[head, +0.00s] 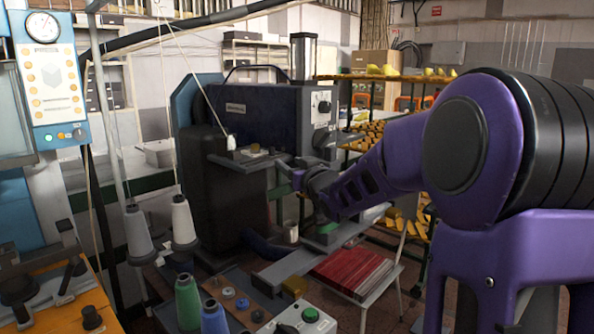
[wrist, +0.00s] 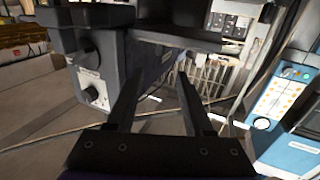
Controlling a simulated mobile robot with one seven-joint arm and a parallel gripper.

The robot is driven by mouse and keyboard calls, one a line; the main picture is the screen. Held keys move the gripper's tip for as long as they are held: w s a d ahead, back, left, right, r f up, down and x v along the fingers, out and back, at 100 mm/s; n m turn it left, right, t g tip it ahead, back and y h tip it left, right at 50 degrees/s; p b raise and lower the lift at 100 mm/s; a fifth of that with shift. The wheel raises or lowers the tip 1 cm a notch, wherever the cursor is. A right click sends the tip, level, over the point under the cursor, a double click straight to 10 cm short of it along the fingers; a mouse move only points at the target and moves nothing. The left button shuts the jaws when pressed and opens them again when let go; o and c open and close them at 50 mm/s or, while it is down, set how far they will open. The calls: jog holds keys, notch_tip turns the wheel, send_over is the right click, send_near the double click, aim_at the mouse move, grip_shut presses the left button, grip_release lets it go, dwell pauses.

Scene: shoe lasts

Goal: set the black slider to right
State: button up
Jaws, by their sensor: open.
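My gripper (head: 287,172) is at the end of my purple arm in the head view, close to the dark blue machine (head: 262,112) and its dark ledge (head: 240,160). In the wrist view my gripper (wrist: 158,78) has its two black fingers spread apart, with nothing held between them. The same machine shows there at upper left, with a grey control box (wrist: 92,90) carrying a black knob and a pale dial. I cannot pick out the black slider with certainty in either view; dark parts blend together around the fingertips.
Thread cones (head: 183,220) stand on the left, and a thin post (head: 105,110) rises behind them. A blue press panel (head: 52,80) is at far left. A red stack (head: 352,270) and a grey box with a green button (head: 298,321) lie below my arm.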

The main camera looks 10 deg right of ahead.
jog(key=s, duration=0.3)
jog(key=shift+s+d, duration=0.25)
jog(key=shift+d, duration=0.1)
